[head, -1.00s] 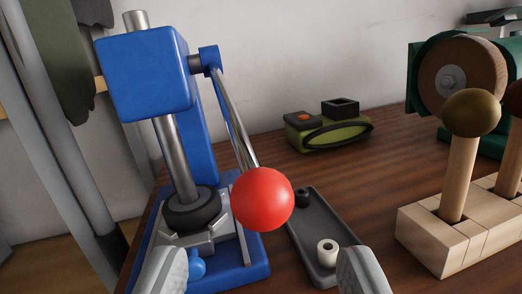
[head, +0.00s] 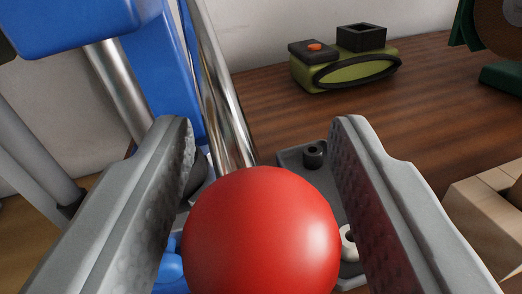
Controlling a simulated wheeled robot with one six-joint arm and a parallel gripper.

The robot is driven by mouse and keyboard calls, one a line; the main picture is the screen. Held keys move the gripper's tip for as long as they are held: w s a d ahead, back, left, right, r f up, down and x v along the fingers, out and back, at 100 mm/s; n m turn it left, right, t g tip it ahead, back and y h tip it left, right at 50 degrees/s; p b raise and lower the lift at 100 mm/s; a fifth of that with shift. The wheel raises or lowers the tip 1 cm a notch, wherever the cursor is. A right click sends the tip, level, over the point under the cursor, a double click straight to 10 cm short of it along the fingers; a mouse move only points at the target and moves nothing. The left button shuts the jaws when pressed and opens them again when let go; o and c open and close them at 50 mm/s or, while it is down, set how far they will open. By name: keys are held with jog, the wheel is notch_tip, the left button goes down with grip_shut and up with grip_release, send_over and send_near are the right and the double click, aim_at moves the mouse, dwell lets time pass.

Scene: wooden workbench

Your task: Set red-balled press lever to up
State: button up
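The red ball (head: 262,235) is the end of the blue press's lever, and it fills the lower middle of the view. The steel lever rod (head: 222,105) rises from the ball up and left, so the lever hangs down. The blue press (head: 75,25) stands at the left, with its top out of view. My gripper (head: 262,140) is open, one finger on each side of the ball. A gap shows between the ball and each finger near the tips; lower down I cannot tell whether they touch.
A dark grey tray (head: 290,160) with small black and white parts lies behind the ball. A green device with an orange button (head: 350,70) sits at the back. A pale wooden block (head: 485,215) is at the right. Bare bench shows between them.

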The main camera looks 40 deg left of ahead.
grip_shut()
jog(key=shift+s+d+r+n+g+h, duration=0.15)
jog(key=shift+r+g+h, duration=0.25)
jog(key=shift+r, duration=0.45)
jog(key=shift+s+d+r+n+g+h, duration=0.15)
jog(key=shift+d+r+g+h, duration=0.2)
jog(key=shift+r, duration=0.5)
jog(key=shift+s+d+r+g+h, duration=0.15)
jog(key=shift+r+g+h, duration=0.25)
jog(key=shift+r, duration=0.45)
jog(key=r, duration=0.6)
jog(key=shift+a+r, duration=0.2)
jog(key=shift+r, duration=0.1)
jog(key=c, duration=0.7)
grip_release()
jog(key=shift+r, duration=0.1)
jog(key=o, duration=0.9)
jog(key=shift+w+d, duration=0.1)
jog(key=shift+o, duration=0.2)
jog(key=v, duration=1.7)
jog(key=shift+d, duration=0.2)
jog(key=shift+c, duration=0.4)
